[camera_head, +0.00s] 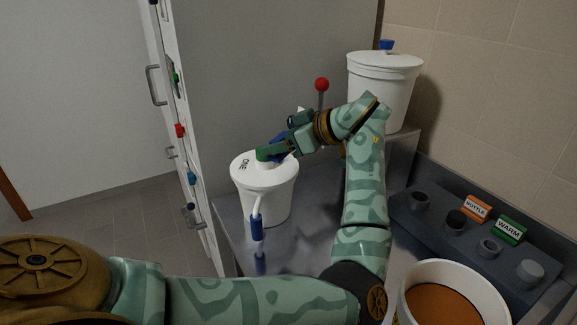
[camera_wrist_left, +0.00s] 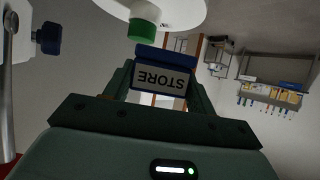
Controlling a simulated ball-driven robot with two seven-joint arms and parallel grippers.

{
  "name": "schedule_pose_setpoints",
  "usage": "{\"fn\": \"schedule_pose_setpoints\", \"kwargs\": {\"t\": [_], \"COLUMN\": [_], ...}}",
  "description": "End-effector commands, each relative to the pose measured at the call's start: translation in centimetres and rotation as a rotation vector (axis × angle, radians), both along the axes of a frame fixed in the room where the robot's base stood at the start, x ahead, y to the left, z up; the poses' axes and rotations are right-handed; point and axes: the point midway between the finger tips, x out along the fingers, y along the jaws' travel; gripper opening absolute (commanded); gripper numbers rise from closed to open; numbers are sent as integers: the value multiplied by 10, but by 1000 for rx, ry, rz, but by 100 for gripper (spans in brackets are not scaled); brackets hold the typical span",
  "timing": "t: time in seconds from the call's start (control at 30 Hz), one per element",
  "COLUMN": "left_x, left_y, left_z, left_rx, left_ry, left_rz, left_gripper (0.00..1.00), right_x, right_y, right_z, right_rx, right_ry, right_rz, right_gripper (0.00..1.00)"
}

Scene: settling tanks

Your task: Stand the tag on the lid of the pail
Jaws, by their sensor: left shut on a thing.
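A white lidded pail (camera_head: 264,197) marked ONE stands on the grey counter, with a green knob (camera_head: 264,153) on its lid (camera_head: 246,171). A blue-edged tag (camera_wrist_left: 163,73) reading STORE upside down is between my left gripper's fingers in the left wrist view; its blue part (camera_head: 280,139) also shows in the head view. My left gripper (camera_head: 285,146) is shut on the tag, close beside the green knob. The lid and green knob (camera_wrist_left: 142,31) show at the top of the wrist view. I cannot tell whether the tag touches the lid. My right gripper is not in view.
A second white pail (camera_head: 382,85) with a blue knob stands on a raised ledge behind my arm. A red-ball lever (camera_head: 321,85) is near it. At right are a dark panel (camera_head: 445,225) with several knobs, orange and green signs, and an open tub (camera_head: 412,310) with brown contents.

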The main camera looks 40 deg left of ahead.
Motion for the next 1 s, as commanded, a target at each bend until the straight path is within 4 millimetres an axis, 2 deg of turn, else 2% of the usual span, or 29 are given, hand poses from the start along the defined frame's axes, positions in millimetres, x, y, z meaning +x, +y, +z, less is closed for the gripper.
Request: {"fn": "schedule_pose_setpoints", "kwargs": {"t": [0.03, 0.1, 0.37, 0.5, 0.9, 0.93, 1.0], "left_x": [7, 13, 26, 25, 25, 25, 25], "left_y": [4, 8, 15, 14, 14, 14, 14], "left_z": [-12, -19, -36, -62, -67, -67, -66], "left_rx": [2, 1, 1, 1, 0, 0, 1], "left_ry": [4, 2, 2, 3, -2, -2, -2], "left_rz": [0, 0, 1, 1, 1, 1, 0], "left_gripper": [34, 34, 34, 34, 34, 61, 77], "right_x": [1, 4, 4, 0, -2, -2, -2], "right_y": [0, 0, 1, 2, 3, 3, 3], "right_z": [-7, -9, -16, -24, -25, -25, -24], "right_rx": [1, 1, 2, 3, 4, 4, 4], "right_ry": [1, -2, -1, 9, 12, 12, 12], "right_rz": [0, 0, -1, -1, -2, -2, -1], "right_gripper": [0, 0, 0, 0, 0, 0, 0]}}
